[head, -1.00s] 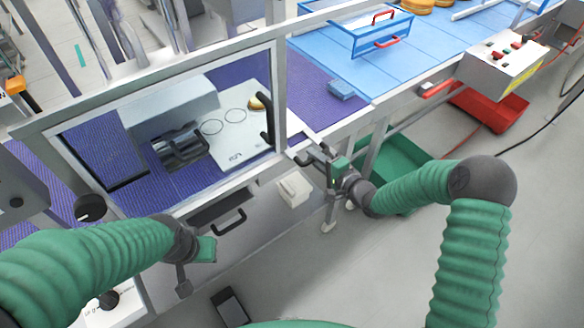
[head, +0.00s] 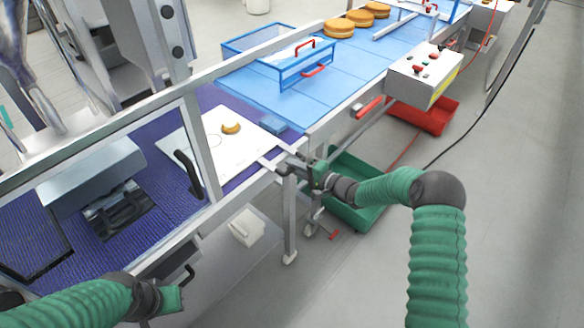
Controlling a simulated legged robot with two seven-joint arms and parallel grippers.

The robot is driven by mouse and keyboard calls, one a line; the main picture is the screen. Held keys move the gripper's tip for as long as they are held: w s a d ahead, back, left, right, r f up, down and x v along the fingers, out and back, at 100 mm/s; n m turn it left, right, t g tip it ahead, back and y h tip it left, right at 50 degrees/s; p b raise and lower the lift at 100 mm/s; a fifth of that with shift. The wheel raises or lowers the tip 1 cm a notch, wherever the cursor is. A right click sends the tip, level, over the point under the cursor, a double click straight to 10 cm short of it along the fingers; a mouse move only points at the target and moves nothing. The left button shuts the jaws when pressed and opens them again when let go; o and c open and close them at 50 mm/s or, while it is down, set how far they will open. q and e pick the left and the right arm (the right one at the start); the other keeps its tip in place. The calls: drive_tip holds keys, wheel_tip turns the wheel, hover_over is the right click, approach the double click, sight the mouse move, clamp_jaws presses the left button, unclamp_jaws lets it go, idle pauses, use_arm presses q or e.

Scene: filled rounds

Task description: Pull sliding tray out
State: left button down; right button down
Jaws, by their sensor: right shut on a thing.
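The sliding tray (head: 242,148) is a flat white board on the purple belt, carrying a small golden-brown piece of food (head: 231,128). Most of it lies right of the metal frame post, with its left part behind the post. Two pale bars run from its front right corner to my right gripper (head: 293,165), which is shut on the tray's handle at the line's front edge. The jaws hide most of that grip. My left gripper (head: 172,298) is low at the left, apart from the tray, near a dark drawer handle (head: 186,275); its fingers are not clear.
A clear guard frame with a black handle (head: 188,173) stands left of the tray. A small blue block (head: 273,127) is close to its right edge. A blue-framed guard box (head: 300,62) stands farther back. The right floor is open.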

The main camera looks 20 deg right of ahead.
drive_tip(key=shift+d+f, duration=0.2)
drive_tip(key=shift+d, duration=0.15)
drive_tip(key=c, duration=1.6)
unclamp_jaws()
drive_tip(key=shift+c, duration=0.2)
drive_tip(key=shift+o, duration=1.3)
drive_tip(key=shift+w+d, duration=0.1)
drive_tip(key=shift+w, duration=0.05)
drive_tip(key=shift+w+d+f, duration=0.1)
drive_tip(key=shift+d, duration=0.05)
drive_tip(key=v, duration=1.6)
drive_tip(key=shift+s+d, duration=0.25)
drive_tip(key=shift+s, duration=0.05)
